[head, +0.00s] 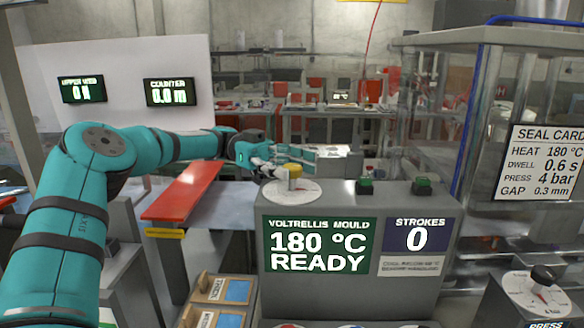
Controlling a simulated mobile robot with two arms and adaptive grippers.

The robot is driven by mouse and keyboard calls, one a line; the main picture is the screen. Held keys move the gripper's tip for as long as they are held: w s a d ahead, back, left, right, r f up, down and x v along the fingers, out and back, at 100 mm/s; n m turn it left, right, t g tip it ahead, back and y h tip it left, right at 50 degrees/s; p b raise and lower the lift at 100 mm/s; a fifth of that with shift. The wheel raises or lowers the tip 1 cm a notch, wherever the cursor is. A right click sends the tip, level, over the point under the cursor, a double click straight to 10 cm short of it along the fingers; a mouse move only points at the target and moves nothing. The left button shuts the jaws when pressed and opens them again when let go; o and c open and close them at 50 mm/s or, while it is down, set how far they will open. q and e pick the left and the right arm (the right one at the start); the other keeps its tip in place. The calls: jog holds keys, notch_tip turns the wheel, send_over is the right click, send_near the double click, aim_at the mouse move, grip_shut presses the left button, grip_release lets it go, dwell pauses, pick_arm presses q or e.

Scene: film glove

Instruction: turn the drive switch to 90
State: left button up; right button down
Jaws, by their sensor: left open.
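A round white dial plate (290,194) lies on top of the grey machine box, with a yellow-topped knob (293,170) at its middle. No drive label can be read on it, and its markings are too small to read. My left gripper (276,168) reaches in from behind and left of this knob. It is open, with its fingers close to the knob; I cannot tell whether they touch it. A second dial with a black knob (542,276) stands at the lower right, above a partly cut-off PRESS label. My right gripper is out of view.
Two green buttons (365,186) (423,186) sit on the box top, right of the dial. A clear-walled frame (490,120) stands at the right. A red board (184,190) lies under my left arm.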

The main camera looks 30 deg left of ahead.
aim_at(292, 166)
pick_arm(q)
notch_tip(292, 166, up, 10)
jog(key=shift+f, duration=0.15)
dwell(0.7)
